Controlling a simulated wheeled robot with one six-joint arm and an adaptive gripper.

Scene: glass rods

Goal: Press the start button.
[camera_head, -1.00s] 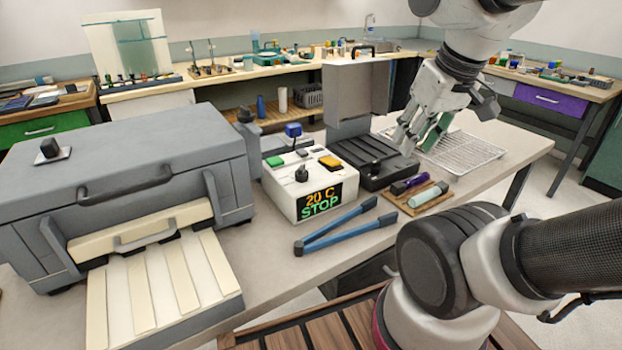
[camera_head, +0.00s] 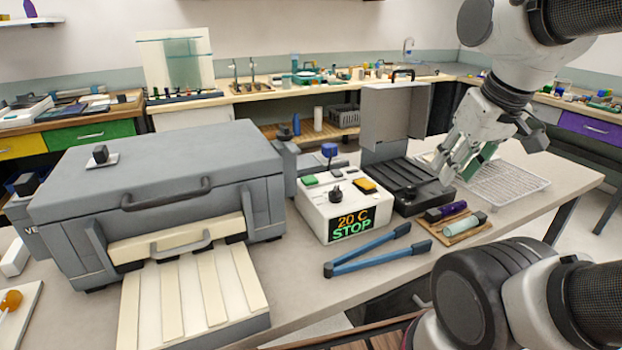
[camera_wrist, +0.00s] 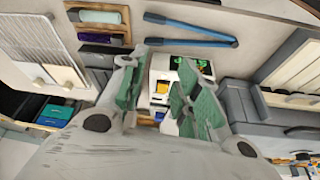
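The white control box (camera_head: 333,210) stands on the bench with a display (camera_head: 353,222) reading "20 C" and "STOP". On its top are a green button (camera_head: 309,180), a yellow button (camera_head: 365,186), a black knob (camera_head: 336,193) and a blue-topped part (camera_head: 329,150) at the back. I cannot read which button is the start button. My gripper (camera_head: 460,168) is above the bench to the right of the box, apart from it. In the wrist view its green-padded fingers (camera_wrist: 158,98) are spread and empty, with the box (camera_wrist: 172,66) showing between and behind them; the green button cannot be made out there.
A dark opened case (camera_head: 410,180) with a raised lid stands right of the box. A wire rack (camera_head: 505,188), a wooden tray (camera_head: 466,232) with two cylinders, and blue tongs (camera_head: 365,253) lie nearby. A large grey furnace (camera_head: 165,180) fills the left.

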